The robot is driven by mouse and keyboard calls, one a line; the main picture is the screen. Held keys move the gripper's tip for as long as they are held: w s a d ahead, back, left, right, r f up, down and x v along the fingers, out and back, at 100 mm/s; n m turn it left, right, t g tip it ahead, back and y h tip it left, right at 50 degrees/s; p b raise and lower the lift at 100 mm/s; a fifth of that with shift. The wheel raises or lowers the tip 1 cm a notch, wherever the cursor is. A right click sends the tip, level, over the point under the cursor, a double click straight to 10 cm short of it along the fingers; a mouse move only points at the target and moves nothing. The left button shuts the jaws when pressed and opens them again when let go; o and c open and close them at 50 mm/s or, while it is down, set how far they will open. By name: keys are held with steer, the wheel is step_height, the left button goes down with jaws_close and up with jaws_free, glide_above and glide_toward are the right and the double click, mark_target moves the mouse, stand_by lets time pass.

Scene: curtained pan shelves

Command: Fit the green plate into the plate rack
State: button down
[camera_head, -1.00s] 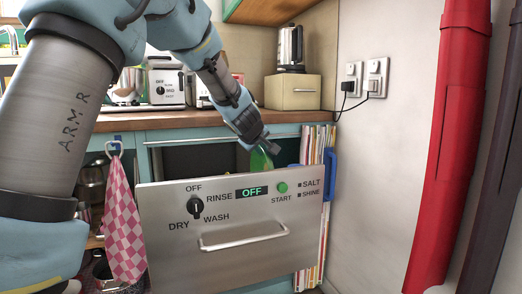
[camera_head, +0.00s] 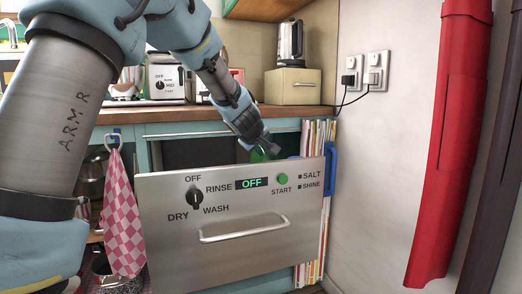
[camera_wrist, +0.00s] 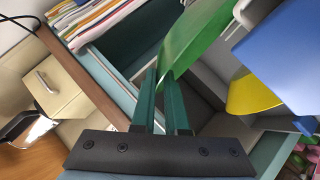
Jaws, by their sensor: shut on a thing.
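The green plate (camera_wrist: 192,40) is between the fingers of my gripper (camera_wrist: 168,78), which is shut on it at its edge in the wrist view. In the head view my gripper (camera_head: 271,149) points down just behind the top edge of the pulled-out dishwasher front. Only a small piece of the green plate (camera_head: 259,155) shows there above that edge. A blue piece (camera_wrist: 285,62) and a yellow piece (camera_wrist: 252,95), likely dishes, are beside the green plate in the wrist view. The plate rack's slots are hidden behind the dishwasher front, and I cannot make them out in the wrist view.
The steel dishwasher front (camera_head: 160,250) has a handle, a dial and a display reading OFF. Books (camera_head: 318,136) and a blue object (camera_head: 331,170) stand at its right. A worktop (camera_head: 170,115) with a cream box (camera_head: 293,86) lies behind. A checked towel (camera_head: 122,225) hangs left.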

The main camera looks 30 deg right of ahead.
steer(key=shift+f+b, duration=0.55)
steer(key=shift+f, duration=0.1)
steer(key=c, duration=0.8)
jaws_free()
steer(key=shift+c, duration=0.2)
steer(key=shift+f, duration=0.1)
steer(key=shift+s+a, duration=0.1)
steer(key=shift+s, duration=0.05)
steer(key=p+v, duration=0.2)
steer(key=v, duration=0.8)
steer(key=shift+r+p, duration=0.35)
steer(key=shift+s+a, duration=0.1)
steer(key=shift+s, duration=0.05)
